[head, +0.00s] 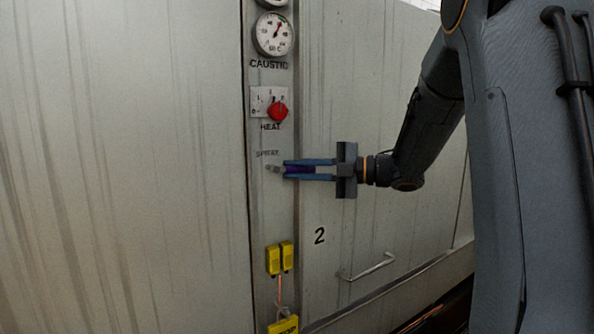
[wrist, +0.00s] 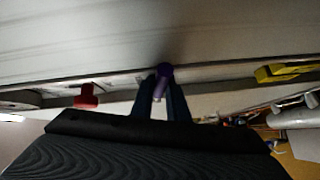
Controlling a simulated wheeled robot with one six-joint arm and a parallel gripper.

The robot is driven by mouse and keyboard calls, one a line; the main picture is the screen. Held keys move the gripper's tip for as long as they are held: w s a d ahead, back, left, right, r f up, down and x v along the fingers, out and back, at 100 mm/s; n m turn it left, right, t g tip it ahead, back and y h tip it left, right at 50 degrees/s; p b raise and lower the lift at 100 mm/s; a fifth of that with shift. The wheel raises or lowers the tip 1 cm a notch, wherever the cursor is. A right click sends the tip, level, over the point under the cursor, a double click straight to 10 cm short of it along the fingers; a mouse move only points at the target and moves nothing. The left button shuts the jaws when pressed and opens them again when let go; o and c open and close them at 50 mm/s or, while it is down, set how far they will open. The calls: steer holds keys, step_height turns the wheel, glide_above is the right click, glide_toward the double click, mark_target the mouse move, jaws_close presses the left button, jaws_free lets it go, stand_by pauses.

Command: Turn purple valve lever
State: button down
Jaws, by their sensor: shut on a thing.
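The purple valve lever (head: 298,170) sticks out to the right from a small grey valve fitting (head: 273,169) under the "SPRAY" label on the panel strip. My gripper (head: 287,169) reaches in from the right with its blue fingers above and below the lever, shut on it. In the wrist view the purple lever (wrist: 162,82) shows between the fingertips of my gripper (wrist: 163,88). The fingers hide part of the lever. The lever lies about level in the head view.
Above are a red heat knob (head: 277,111) and a round "CAUSTIC" gauge (head: 273,34). Below are yellow boxes (head: 279,258) with a cable. A bent metal handle (head: 367,267) is on the panel at lower right. The grey wall left of the strip is bare.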

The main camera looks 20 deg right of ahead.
steer(key=shift+a+f+m+t+y+b, duration=0.2)
steer(key=shift+f+m+t+y+b, duration=0.2)
steer(key=shift+f+m+y+b, duration=0.6)
steer(key=shift+s+a+m+t+b, duration=0.15)
steer(key=shift+m+t+b, duration=0.25)
steer(key=shift+m+b, duration=0.2)
steer(key=c, duration=1.7)
jaws_free()
steer(key=shift+c, duration=0.2)
